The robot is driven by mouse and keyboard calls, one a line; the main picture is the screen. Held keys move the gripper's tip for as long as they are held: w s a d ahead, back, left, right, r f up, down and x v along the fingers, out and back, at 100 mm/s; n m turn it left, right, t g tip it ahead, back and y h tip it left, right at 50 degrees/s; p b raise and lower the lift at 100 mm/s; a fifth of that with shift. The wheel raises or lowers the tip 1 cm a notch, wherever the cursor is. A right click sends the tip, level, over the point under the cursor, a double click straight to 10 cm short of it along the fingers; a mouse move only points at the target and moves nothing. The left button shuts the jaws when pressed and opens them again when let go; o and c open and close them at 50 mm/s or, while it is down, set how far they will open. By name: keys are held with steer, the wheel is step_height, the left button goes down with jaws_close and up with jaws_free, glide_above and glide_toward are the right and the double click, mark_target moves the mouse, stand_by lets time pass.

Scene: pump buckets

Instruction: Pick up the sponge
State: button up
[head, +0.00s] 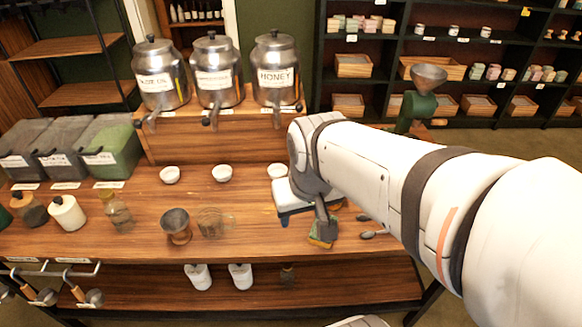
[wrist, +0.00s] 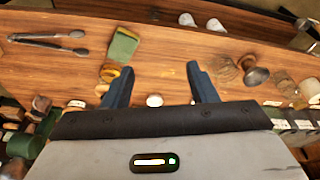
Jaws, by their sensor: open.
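The sponge (head: 323,233), green with a yellow-orange edge, lies near the front edge of the wooden counter in the head view. In the wrist view the green sponge (wrist: 122,46) is at upper left, beyond and left of the left finger. My gripper (wrist: 160,72) is open, with its two dark fingers apart and nothing held between them.
Tongs (wrist: 48,41) lie left of the sponge in the wrist view. White bowls (head: 222,172) and metal urns (head: 216,70) are behind.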

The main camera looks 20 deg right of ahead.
steer(key=o, duration=0.6)
steer(key=w+d+f+m+g+p, duration=0.1)
steer(key=w+d+f+m, duration=0.2)
steer(key=w, duration=0.4)
step_height(320, 180, down, 3)
steer(key=shift+w+d+r+m, duration=0.15)
steer(key=shift+w+d+m, duration=0.15)
steer(key=shift+d, duration=0.6)
steer(key=shift+o, duration=0.5)
steer(key=w+d+f+m, duration=0.1)
steer(key=d+f, duration=0.1)
steer(key=f, duration=0.1)
steer(key=w+d+f+m+g+p, duration=0.1)
steer(key=d+f, duration=0.1)
steer(key=f, duration=0.2)
steer(key=w+d+f+m, duration=0.1)
steer(key=d+f, duration=0.2)
steer(key=shift+w+f+m+g+p, duration=0.15)
steer(key=shift+w+m+g+p, duration=0.15)
steer(key=shift+w+g+p, duration=0.1)
step_height(320, 180, down, 2)
steer(key=shift+f, duration=0.2)
steer(key=shift+w+a+f+p, duration=0.1)
steer(key=shift+f+p, duration=0.2)
steer(key=shift+f, duration=1.15)
steer(key=shift+w+f+p, duration=0.1)
steer(key=shift+f+p, duration=0.2)
steer(key=shift+f, duration=1.15)
